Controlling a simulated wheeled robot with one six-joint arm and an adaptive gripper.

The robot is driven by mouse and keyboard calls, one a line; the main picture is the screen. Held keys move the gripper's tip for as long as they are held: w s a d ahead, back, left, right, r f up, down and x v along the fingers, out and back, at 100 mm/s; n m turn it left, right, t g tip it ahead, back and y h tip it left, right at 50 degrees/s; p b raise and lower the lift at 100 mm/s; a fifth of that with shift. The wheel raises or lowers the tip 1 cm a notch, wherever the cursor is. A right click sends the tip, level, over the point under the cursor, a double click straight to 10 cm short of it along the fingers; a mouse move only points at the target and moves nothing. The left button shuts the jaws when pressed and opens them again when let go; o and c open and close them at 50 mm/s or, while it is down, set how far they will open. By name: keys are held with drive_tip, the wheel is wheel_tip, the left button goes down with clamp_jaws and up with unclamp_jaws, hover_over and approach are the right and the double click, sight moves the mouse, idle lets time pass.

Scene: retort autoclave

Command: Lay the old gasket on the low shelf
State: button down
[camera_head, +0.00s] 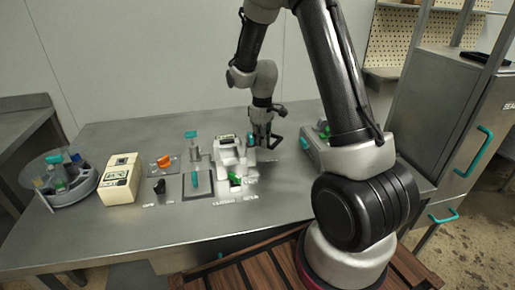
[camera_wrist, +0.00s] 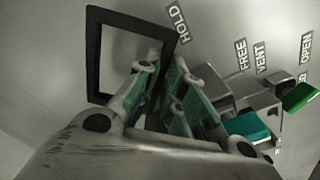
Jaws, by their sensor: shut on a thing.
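The old gasket is a black square frame (camera_wrist: 94,60) in the wrist view. One side of it lies at the fingertips of my gripper (camera_wrist: 160,62), which is shut on it. The rest of the frame sticks out to the left, with grey surface seen through it. In the head view my gripper (camera_head: 264,143) is above the right part of the steel bench, beside the white fixture, and a small dark loop (camera_head: 279,140) shows at it. I cannot tell for sure which surface is the low shelf.
The steel bench (camera_head: 120,235) holds a white fixture (camera_head: 228,155) with a green lever (camera_head: 235,179), a cream box (camera_head: 120,179) and a round tray (camera_head: 85,187) at left. A steel cabinet (camera_head: 455,110) with teal handles and a pegboard rack (camera_head: 398,40) stand at right. The front of the bench is clear.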

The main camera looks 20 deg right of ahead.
sight(262, 155)
drive_tip(key=shift+f, duration=1.85)
drive_tip(key=c, duration=1.5)
unclamp_jaws()
drive_tip(key=shift+f, duration=0.15)
